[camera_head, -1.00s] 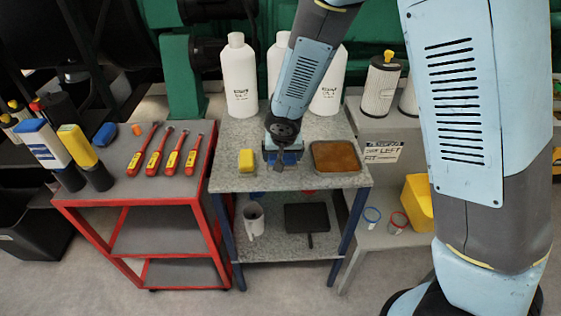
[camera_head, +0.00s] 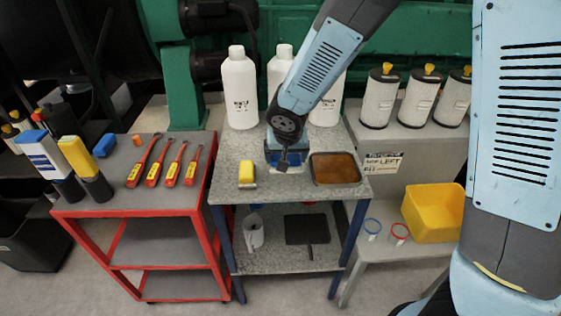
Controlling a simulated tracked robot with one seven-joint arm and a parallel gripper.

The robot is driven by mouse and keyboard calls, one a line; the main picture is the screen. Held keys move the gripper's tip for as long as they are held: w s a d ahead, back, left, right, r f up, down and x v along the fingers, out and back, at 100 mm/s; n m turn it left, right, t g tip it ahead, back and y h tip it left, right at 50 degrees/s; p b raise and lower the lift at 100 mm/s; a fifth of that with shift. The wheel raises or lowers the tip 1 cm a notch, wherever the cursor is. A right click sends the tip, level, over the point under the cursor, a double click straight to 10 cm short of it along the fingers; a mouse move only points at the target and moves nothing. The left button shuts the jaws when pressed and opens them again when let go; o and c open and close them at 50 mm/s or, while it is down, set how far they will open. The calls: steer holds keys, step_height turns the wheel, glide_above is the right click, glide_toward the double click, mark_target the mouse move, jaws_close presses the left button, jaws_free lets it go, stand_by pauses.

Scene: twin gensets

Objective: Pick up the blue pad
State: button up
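A blue pad (camera_head: 270,157) with a pale underside appears to lie on the grey speckled tabletop (camera_head: 225,150), mostly covered by the end of my arm. My gripper (camera_head: 284,163) points down right over it. The fingers are too small and hidden to show whether they are open or closed on the pad. I cannot tell whether the pad touches the table.
A yellow pad (camera_head: 247,174) lies left of my gripper and a brown-filled tray (camera_head: 335,168) lies right. White bottles (camera_head: 240,88) stand behind. A yellow bin (camera_head: 436,213) and filters (camera_head: 380,98) are on the right.

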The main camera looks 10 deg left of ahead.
mark_target(292, 161)
steer(key=s+d+r, duration=0.1)
steer(key=r, duration=0.1)
steer(key=s+d+r, duration=0.1)
steer(key=s+r, duration=0.1)
steer(key=shift+d, duration=0.2)
steer(key=s+d+r, duration=0.3)
steer(key=s+d, duration=0.1)
steer(key=s, duration=0.2)
steer(key=shift+s+d+r, duration=0.2)
steer(key=shift+s+d, duration=0.05)
steer(key=shift+d, duration=0.15)
